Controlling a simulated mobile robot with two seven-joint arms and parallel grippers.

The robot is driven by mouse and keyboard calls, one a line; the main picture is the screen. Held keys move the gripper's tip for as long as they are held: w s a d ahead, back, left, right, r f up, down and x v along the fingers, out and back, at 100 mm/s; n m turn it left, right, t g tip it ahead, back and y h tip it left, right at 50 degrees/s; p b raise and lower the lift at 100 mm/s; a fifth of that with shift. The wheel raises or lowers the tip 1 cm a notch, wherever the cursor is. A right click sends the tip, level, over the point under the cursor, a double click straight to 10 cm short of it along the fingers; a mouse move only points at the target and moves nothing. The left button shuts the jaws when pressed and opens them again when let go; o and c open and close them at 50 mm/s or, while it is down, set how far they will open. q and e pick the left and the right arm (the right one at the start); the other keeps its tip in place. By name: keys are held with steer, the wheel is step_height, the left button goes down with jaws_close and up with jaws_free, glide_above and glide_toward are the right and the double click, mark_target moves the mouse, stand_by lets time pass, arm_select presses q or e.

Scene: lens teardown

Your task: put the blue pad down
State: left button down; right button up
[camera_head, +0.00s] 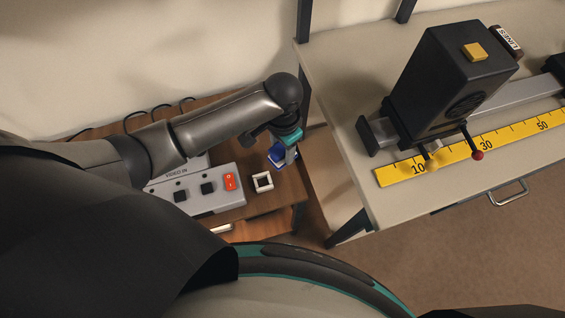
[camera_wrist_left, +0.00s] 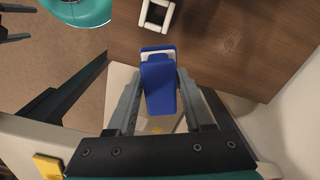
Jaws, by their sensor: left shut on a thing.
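My left gripper (camera_head: 284,153) reaches in from the left over the small wooden table. It is shut on the blue pad (camera_wrist_left: 160,88), which sits between its two fingers in the left wrist view. The blue pad also shows below the gripper in the head view (camera_head: 275,156). A pale rim (camera_wrist_left: 171,49) shows at the pad's far end; I cannot tell whether it is part of the pad. I also cannot tell whether the pad touches the table. My right gripper is not in view.
The wooden table (camera_head: 284,193) holds a hollow white square (camera_head: 263,182) close to the pad and a grey box (camera_head: 210,200) with a red switch. A pale bench (camera_head: 345,75) on the right holds a black lamp box (camera_head: 450,85) and a yellow ruler (camera_head: 480,148).

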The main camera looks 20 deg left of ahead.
mark_target(282, 161)
arm_select(q)
step_height(282, 161, down, 7)
steer(key=shift+b, duration=1.25)
steer(key=c, duration=0.7)
jaws_free()
steer(key=shift+f, duration=0.1)
steer(key=o, duration=0.4)
